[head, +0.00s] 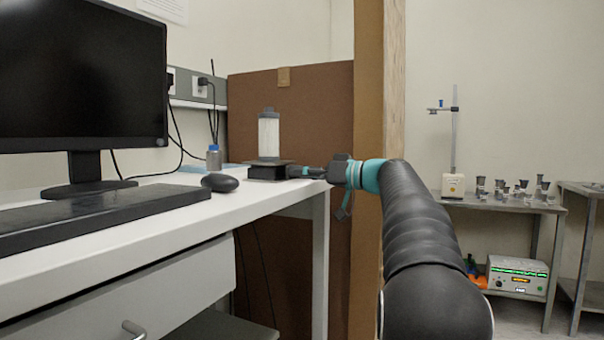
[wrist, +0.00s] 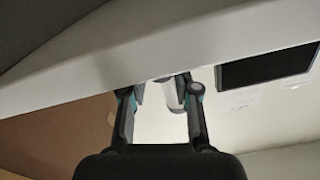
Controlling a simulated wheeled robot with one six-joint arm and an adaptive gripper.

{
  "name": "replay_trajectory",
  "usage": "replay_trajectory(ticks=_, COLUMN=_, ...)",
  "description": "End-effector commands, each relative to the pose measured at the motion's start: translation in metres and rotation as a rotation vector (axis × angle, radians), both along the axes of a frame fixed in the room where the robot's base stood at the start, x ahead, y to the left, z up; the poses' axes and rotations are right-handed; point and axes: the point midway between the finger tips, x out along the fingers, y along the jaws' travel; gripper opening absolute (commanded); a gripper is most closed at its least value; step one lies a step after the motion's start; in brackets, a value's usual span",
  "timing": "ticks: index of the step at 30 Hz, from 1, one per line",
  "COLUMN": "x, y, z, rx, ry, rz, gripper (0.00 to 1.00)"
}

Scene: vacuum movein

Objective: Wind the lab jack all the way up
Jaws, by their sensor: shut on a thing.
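The lab jack (head: 268,172) is a low, dark, flat block on the white desk near its right end. A clear cylinder with white contents (head: 268,137) stands upright on top of it. My gripper (head: 311,172) reaches in from the right at the jack's side, level with it. It is shut on the jack's knob, which the fingers mostly hide. In the wrist view my gripper (wrist: 160,84) shows its two fingers with a gap between them. A pale cylinder (wrist: 172,97) shows beside the right finger. The jack's platform looks low.
A monitor (head: 80,75), keyboard (head: 95,213) and black mouse (head: 220,183) occupy the desk left of the jack. A small grey bottle with a blue cap (head: 214,157) stands behind. A brown panel (head: 290,115) rises behind the jack, and a wooden post (head: 378,60) stands near my arm.

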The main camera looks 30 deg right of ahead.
Motion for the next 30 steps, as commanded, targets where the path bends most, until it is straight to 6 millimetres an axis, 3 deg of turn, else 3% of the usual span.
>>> replay_trajectory(ticks=1, x=0.0, y=0.0, z=0.0, rx=0.0, ry=0.0, rz=0.001, gripper=0.33)
replay_trajectory(ticks=4, x=0.0, y=0.0, z=0.0, rx=-0.001, ry=-0.001, rz=0.001, gripper=0.56)
replay_trajectory(ticks=17, x=-0.006, y=-0.006, z=0.0, rx=-0.001, ry=0.0, rz=-0.002, gripper=0.56)
replay_trajectory(ticks=30, x=-0.07, y=-0.055, z=0.0, rx=-0.001, ry=-0.001, rz=-0.003, gripper=0.56)
